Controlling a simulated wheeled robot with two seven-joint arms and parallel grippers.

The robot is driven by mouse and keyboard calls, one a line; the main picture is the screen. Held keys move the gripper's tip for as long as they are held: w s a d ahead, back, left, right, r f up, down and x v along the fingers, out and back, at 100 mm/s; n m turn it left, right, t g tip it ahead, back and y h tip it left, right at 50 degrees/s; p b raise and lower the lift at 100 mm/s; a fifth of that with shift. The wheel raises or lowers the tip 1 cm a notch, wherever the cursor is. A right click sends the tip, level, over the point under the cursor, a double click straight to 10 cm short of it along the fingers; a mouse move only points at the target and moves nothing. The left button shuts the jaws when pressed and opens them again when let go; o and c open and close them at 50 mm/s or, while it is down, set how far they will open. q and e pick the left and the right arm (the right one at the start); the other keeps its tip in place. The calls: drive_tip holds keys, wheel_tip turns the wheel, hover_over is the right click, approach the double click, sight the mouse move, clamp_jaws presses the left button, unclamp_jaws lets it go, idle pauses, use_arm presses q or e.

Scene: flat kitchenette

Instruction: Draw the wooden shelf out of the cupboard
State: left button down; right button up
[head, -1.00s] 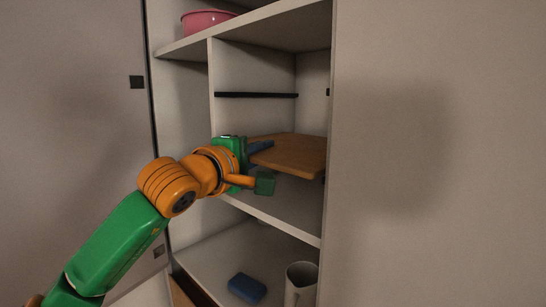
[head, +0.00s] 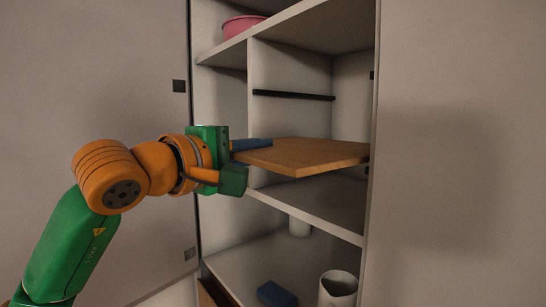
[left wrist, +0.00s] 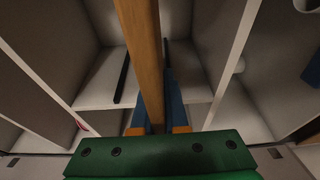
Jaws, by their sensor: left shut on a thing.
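The wooden shelf (head: 308,155) is a flat brown board, level, jutting out of the open front of the pale cupboard (head: 225,125). Its rear right part is still between the cupboard walls. My left gripper (head: 258,144) is shut on the shelf's front left edge. In the left wrist view the shelf (left wrist: 143,45) runs away from me as a narrow band between the blue fingers of the gripper (left wrist: 154,118). The far finger is mostly hidden in the head view. My right gripper is in neither view.
A pink bowl (head: 241,26) stands on the upper board. A black rail (head: 294,96) runs along the inner wall. Below are a blue block (head: 277,294), a white mug (head: 338,290) and a pale cylinder (head: 299,227). Pale panels flank the opening.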

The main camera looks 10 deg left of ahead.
use_arm(q)
drive_tip(key=s+a, duration=0.1)
drive_tip(key=s+a+b, duration=0.1)
drive_tip(key=s, duration=0.1)
drive_tip(key=shift+s+a, duration=0.2)
drive_tip(key=shift+a, duration=0.1)
drive_tip(key=s+a, duration=0.9)
drive_tip(key=s, duration=0.3)
drive_tip(key=shift+a+r+b, duration=0.25)
drive_tip(key=shift+b, duration=0.1)
